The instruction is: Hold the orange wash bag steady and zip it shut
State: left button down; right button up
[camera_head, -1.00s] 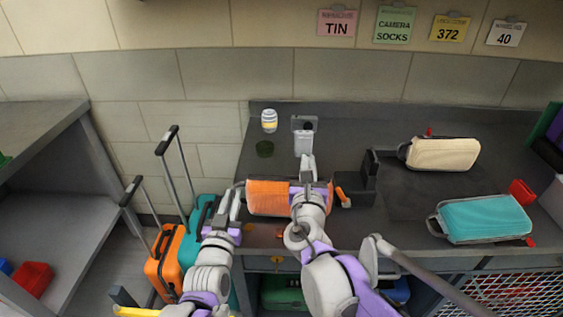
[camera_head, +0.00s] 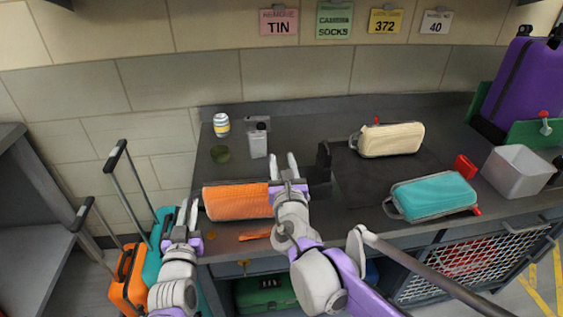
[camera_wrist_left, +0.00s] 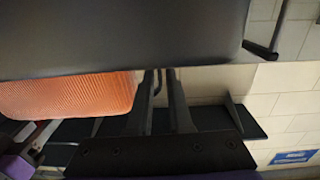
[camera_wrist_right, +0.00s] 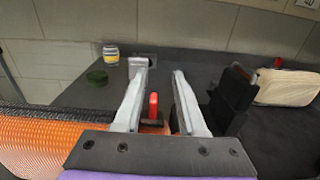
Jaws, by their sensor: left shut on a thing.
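The orange wash bag (camera_head: 236,203) lies lengthwise along the dark counter near its front edge. It also shows at the left in the left wrist view (camera_wrist_left: 70,94) and at the lower left in the right wrist view (camera_wrist_right: 45,140). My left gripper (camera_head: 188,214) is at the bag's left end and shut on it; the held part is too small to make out. My right gripper (camera_head: 291,166) is open at the bag's right end. A red upright tab (camera_wrist_right: 153,106) shows between its spread fingers, apart from both. The zip line is not clearly visible.
A dark upright block (camera_head: 323,162) stands right of my right gripper. A cream bag (camera_head: 390,140) and a teal bag (camera_head: 434,195) lie to the right, near a grey bin (camera_head: 518,171).

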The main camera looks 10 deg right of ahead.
jog(key=s, duration=1.2)
jog(key=shift+a, duration=0.25)
pick_arm(q)
jog(key=c, duration=0.8)
grip_release()
jog(key=shift+o, duration=0.2)
jog(key=shift+s, duration=0.15)
